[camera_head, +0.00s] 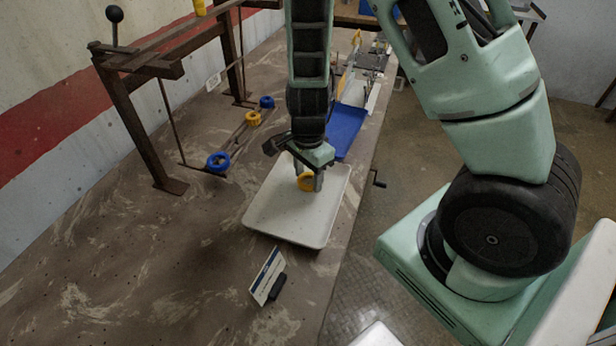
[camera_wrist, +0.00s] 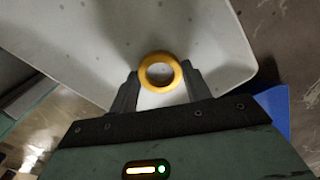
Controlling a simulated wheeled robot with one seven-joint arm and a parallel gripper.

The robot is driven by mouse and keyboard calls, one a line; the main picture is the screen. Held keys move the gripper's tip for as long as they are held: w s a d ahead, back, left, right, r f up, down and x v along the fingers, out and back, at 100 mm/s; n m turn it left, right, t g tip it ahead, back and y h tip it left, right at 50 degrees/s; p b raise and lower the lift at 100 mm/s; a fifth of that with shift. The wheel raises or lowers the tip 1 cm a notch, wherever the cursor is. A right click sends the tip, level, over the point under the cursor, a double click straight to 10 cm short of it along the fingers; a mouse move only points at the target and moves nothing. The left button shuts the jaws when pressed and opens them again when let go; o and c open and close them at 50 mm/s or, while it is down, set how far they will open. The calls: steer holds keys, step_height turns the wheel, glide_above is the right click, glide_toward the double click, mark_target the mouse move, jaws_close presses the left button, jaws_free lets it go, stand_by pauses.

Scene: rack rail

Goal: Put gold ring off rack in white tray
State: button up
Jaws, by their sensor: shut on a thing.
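My gripper (camera_head: 309,178) is shut on a gold ring (camera_head: 304,183). In the wrist view the gold ring (camera_wrist: 160,57) is between the two fingertips of my gripper (camera_wrist: 161,78), its hole facing the camera. The white tray (camera_head: 277,225) lies on the bench below, and the ring is over it. The wrist view shows the pale floor of the white tray (camera_wrist: 80,45) behind the ring. I cannot tell whether the ring touches the tray. On the rack (camera_head: 185,148), another gold ring (camera_head: 253,118) sits between two blue rings.
One blue ring (camera_head: 218,162) is at the rack's near end and another blue ring (camera_head: 267,102) at its far end. A blue tray (camera_head: 346,128) lies beyond the white tray. A small sign (camera_head: 267,276) stands in front. The bench's near left is clear.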

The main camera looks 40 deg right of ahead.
steer(key=shift+f, duration=0.2)
steer(key=shift+f, duration=0.1)
steer(key=o, duration=1.1)
steer(key=shift+c, duration=0.2)
